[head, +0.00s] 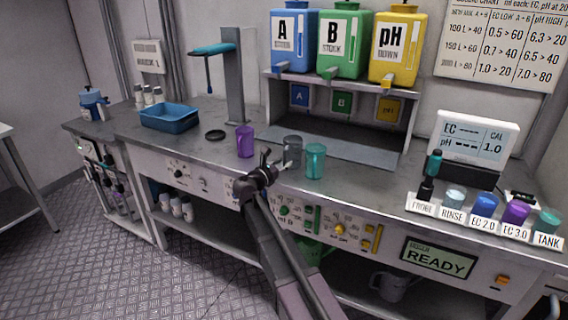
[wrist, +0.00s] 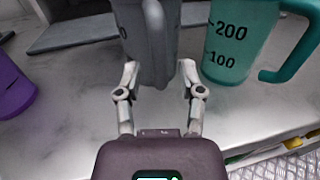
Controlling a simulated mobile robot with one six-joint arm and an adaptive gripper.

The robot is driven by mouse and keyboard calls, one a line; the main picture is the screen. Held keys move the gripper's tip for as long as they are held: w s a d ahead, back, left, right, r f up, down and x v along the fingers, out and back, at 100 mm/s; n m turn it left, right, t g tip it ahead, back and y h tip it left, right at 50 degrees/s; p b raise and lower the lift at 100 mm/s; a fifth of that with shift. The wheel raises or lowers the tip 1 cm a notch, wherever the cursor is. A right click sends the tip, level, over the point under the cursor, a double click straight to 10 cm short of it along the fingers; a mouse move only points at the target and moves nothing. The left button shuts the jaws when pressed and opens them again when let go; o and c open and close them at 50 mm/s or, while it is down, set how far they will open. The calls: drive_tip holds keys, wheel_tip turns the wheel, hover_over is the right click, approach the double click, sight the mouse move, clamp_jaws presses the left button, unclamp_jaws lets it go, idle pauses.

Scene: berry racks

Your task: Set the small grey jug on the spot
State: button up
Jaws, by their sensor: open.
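The small grey jug (head: 292,149) stands upright on the bench between a purple jug and a teal jug. In the wrist view the grey jug (wrist: 130,28) is straight ahead, its handle (wrist: 155,45) turned towards me. My gripper (head: 270,160) is open at the front left of the grey jug. In the wrist view the fingertips of my gripper (wrist: 160,75) lie on either side of the handle's lower part, with gaps; they are not closed on it. A dark round spot (head: 215,135) lies on the bench left of the purple jug.
The purple jug (head: 244,143) stands left of the grey jug, and the teal jug (head: 315,162) stands close on its right. A blue tray (head: 168,118) and a grey post (head: 232,80) with a blue arm are near the spot. A dosing shelf (head: 340,82) stands behind.

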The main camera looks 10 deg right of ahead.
drive_tip(key=v, duration=1.1)
drive_tip(key=shift+s, duration=0.15)
idle(0.3)
drive_tip(key=s+d+f+m+g+y, duration=0.5)
drive_tip(key=s+d+f+m+g, duration=0.3)
drive_tip(key=s+d+f+m, duration=0.5)
drive_tip(key=s+a+f+m+g+y, duration=0.1)
drive_tip(key=s+f+m+g+y, duration=0.3)
drive_tip(key=s+m+y, duration=0.4)
drive_tip(key=s+f+m, duration=0.1)
drive_tip(key=s+m, duration=0.2)
drive_tip(key=m, duration=0.2)
drive_tip(key=shift+s+a+f, duration=0.3)
drive_tip(key=shift+s+a, duration=0.1)
wheel_tip(320, 180, up, 19)
drive_tip(key=p, duration=1.9)
